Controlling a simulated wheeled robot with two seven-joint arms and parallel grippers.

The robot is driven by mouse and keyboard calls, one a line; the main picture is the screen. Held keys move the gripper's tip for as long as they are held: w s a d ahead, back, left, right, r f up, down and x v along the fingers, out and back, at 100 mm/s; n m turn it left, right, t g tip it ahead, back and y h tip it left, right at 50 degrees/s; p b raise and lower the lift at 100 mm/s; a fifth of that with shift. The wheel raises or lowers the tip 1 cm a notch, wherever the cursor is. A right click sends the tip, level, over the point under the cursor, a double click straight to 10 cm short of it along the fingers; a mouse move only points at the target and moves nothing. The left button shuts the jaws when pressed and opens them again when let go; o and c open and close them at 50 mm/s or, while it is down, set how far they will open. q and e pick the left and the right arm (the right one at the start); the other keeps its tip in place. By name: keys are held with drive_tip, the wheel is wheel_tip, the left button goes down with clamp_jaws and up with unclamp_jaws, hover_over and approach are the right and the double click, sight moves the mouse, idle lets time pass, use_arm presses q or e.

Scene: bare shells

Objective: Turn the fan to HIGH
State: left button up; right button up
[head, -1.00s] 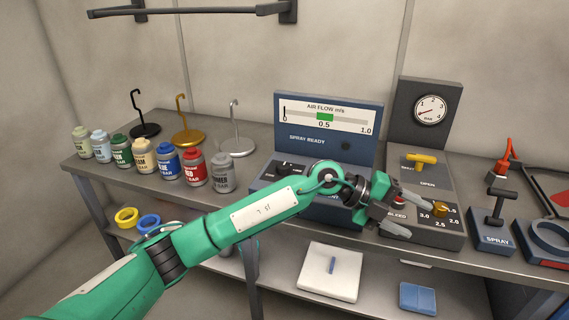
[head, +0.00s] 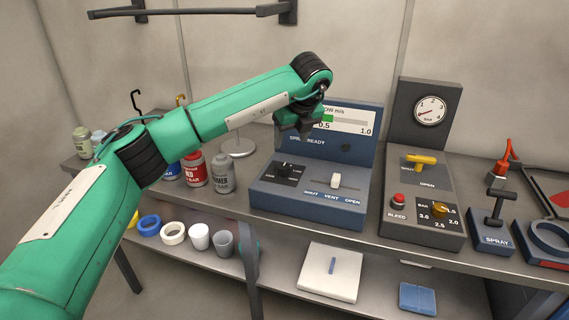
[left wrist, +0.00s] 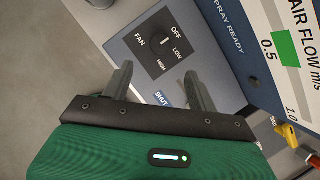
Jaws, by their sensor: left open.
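The fan knob (head: 287,165) is a small black rotary knob on a dark plate at the left of the blue air flow console (head: 308,209). In the left wrist view the fan knob (left wrist: 164,42) sits among the words FAN, OFF, LOW and HIGH. Its pale mark is too small for me to tell its setting surely. My left gripper (head: 298,133) is above and behind the knob in the head view, partly covering the gauge. In the left wrist view my left gripper (left wrist: 158,72) is open and empty, its fingers pointing toward the dial, apart from the knob.
A white vent slider (head: 336,181) is right of the knob. Several bottles, including a grey one (head: 222,174), stand left of the console.

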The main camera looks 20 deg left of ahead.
sight(284, 166)
use_arm(q)
drive_tip(key=p+x, duration=0.1)
drive_tip(key=x, duration=1.1)
drive_tip(key=shift+s+d+p, duration=0.1)
drive_tip(key=shift+p, duration=0.25)
use_arm(e)
drive_tip(key=s+f, duration=0.1)
drive_tip(key=s, duration=0.1)
drive_tip(key=s+d+f, duration=0.1)
drive_tip(key=s, duration=0.1)
drive_tip(key=shift+d+f, duration=0.1)
drive_tip(key=shift+d, duration=0.05)
use_arm(q)
drive_tip(key=c, duration=1)
